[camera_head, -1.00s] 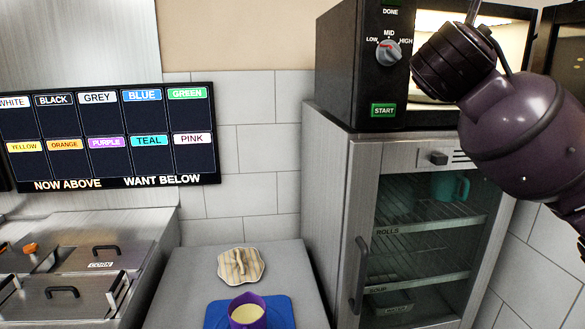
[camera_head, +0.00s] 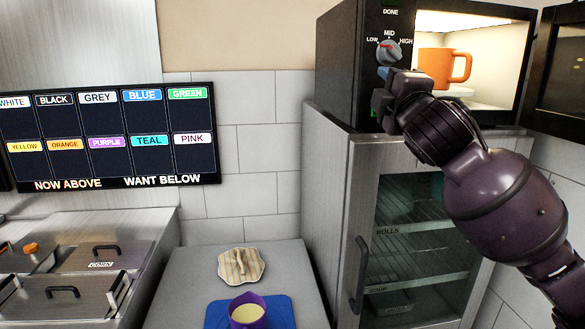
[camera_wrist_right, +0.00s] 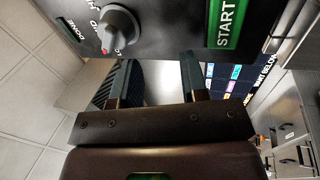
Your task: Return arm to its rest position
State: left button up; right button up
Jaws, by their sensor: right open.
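My right arm comes in from the right in the head view. My right gripper (camera_head: 384,97) is in front of the microwave's control panel, beside the dial and over the START button. In the right wrist view its two fingers (camera_wrist_right: 160,76) stand apart with nothing between them, below the dial (camera_wrist_right: 117,28) and the START label (camera_wrist_right: 228,22). Whether it touches the panel is not clear. An orange mug (camera_head: 443,66) stands inside the lit, open microwave (camera_head: 345,60), apart from the gripper. My left gripper does not show.
A glass-door cabinet (camera_head: 333,190) stands under the microwave, partly behind my right arm. The microwave door (camera_head: 562,75) is open at the right. A purple cup (camera_head: 248,312) is on a blue mat (camera_head: 281,313), near a striped cloth (camera_head: 241,266). A colour screen (camera_head: 110,135) hangs left.

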jog(key=f+m+y, duration=0.1)
jog(key=f+m, duration=0.1)
jog(key=f, duration=0.4)
jog(key=f+m+g, duration=0.1)
jog(key=f+m, duration=0.1)
jog(key=f, duration=0.4)
jog(key=d+f+m+y, duration=0.1)
jog(key=f+m, duration=0.1)
jog(key=f, duration=0.3)
jog(key=shift+f+g+y, duration=0.3)
jog(key=shift+f+g, duration=0.1)
jog(key=s+d+f+m+g+h, duration=0.1)
jog(key=s+d+f+m, duration=0.15)
jog(key=f, duration=0.65)
jog(key=s+d+f+m, duration=0.1)
jog(key=s+f+m, duration=0.25)
jog(key=f, duration=0.65)
jog(key=s+d+f+m+g+h, duration=0.2)
jog(key=s+d+f+m+g, duration=0.1)
jog(key=s+f, duration=1)
jog(key=s+d+f+m+g+h, duration=0.2)
jog(key=s+d+f+m+g, duration=0.1)
jog(key=s+f, duration=1)
jog(key=shift+s+d+f+g+h, duration=0.15)
jog(key=shift+d+f+g+h, duration=0.15)
jog(key=shift+f+g+h, duration=0.15)
jog(key=shift+d, duration=0.1)
